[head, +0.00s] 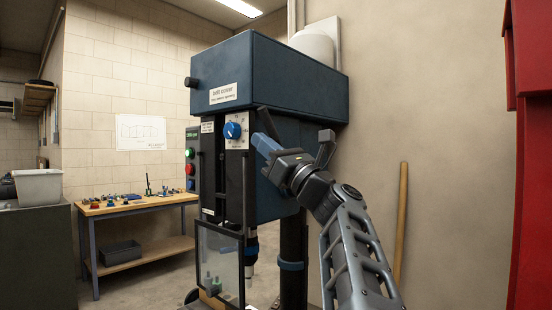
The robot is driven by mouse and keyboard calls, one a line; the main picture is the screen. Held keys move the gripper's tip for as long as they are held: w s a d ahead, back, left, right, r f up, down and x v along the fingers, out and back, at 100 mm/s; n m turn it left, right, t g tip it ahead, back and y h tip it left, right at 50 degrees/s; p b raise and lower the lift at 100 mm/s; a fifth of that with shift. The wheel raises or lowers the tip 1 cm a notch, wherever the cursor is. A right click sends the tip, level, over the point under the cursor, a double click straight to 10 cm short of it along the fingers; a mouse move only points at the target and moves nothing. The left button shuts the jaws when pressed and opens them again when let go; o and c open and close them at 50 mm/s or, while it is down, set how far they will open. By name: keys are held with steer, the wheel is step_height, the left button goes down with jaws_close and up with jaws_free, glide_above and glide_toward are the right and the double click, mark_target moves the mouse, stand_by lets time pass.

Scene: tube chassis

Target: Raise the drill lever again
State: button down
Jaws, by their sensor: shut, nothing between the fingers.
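The drill press (222,87) is a tall machine with a dark blue head, seen from the front and side in the head view. My gripper (264,145) comes in from the lower right and is at the right side of the head. Its blue fingers are shut and look empty. A dark bar (266,122) slants just above the fingers, and another dark piece with a blunt end (326,148) stands up to their right. These may be parts of the lever, but I cannot tell its full shape or whether my gripper touches it. The hub is hidden.
A clear guard (219,262) hangs at the front of the drill, below a blue knob (232,131). A workbench (140,206) with small parts stands at the left. A red cabinet (533,150) is at the far right, and a wooden pole (402,215) leans on the wall.

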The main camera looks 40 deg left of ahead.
steer(key=s+d+f+b, duration=0.1)
steer(key=s+d+f, duration=0.2)
steer(key=s+d, duration=0.2)
steer(key=shift+s+d+f, duration=0.15)
steer(key=shift+s+d, duration=0.05)
steer(key=shift+d, duration=1.3)
